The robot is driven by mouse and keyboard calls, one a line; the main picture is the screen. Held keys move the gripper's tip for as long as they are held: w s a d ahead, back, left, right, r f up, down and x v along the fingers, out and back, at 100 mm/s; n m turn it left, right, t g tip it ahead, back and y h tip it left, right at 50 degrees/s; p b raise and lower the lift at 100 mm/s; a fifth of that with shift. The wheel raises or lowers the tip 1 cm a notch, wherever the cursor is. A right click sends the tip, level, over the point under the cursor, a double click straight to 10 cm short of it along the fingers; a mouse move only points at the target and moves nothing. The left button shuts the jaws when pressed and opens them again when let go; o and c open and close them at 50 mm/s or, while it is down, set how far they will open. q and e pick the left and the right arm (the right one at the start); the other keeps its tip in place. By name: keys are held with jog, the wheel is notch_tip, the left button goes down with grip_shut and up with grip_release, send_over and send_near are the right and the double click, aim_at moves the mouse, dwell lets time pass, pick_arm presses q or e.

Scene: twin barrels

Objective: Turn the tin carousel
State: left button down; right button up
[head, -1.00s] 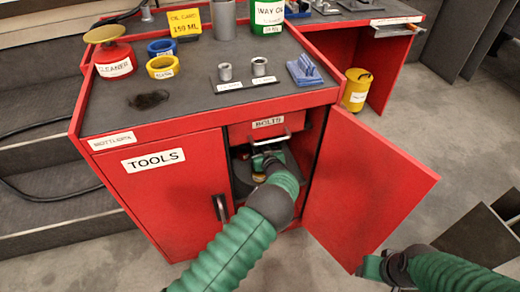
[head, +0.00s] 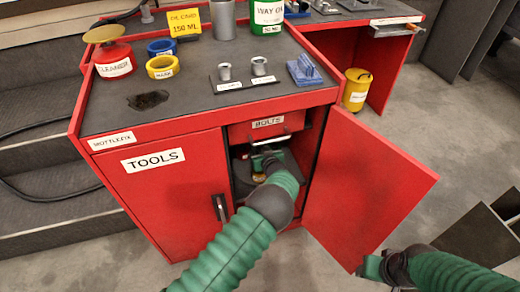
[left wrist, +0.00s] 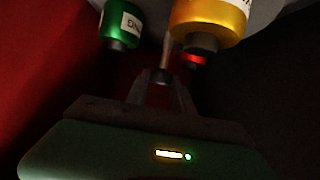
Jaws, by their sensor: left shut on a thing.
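The tin carousel (head: 241,173) is a dark grey round tray inside the open right side of the red cabinet. My left gripper (head: 262,160) reaches into the cabinet above it; in the head view my arm covers much of the tray. In the left wrist view the jaws (left wrist: 161,80) are shut on a thin upright post (left wrist: 168,50). A green tin (left wrist: 121,22) and a yellow tin (left wrist: 210,20) are close by, with a red-collared one (left wrist: 194,62) behind. The yellow tin also shows in the head view (head: 258,177). My right gripper (head: 370,268) is low at right, its jaws unclear.
The open red door (head: 365,190) stands to the right of my left arm. A BOLTS drawer (head: 268,124) is just above the opening, and the closed TOOLS door (head: 165,195) is at left. The bench top (head: 190,85) holds several containers.

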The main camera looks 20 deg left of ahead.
pick_arm(q)
jog(key=shift+d, duration=0.15)
jog(key=shift+w+r+n+y, duration=0.15)
jog(key=shift+n+y, duration=0.15)
jog(key=shift+n+g+y+b, duration=0.3)
jog(key=shift+n+g+y, duration=0.1)
jog(key=shift+g+y, duration=0.1)
jog(key=shift+w+d+f+n+b, duration=0.1)
jog(key=shift+f+n+b, duration=0.3)
jog(key=shift+b, duration=0.15)
jog(key=shift+r+n+g+y+b, duration=0.25)
jog(key=shift+n+g+y+b, duration=0.15)
jog(key=shift+g+y, duration=0.2)
jog(key=shift+r, duration=0.1)
jog(key=c, duration=1.1)
grip_release()
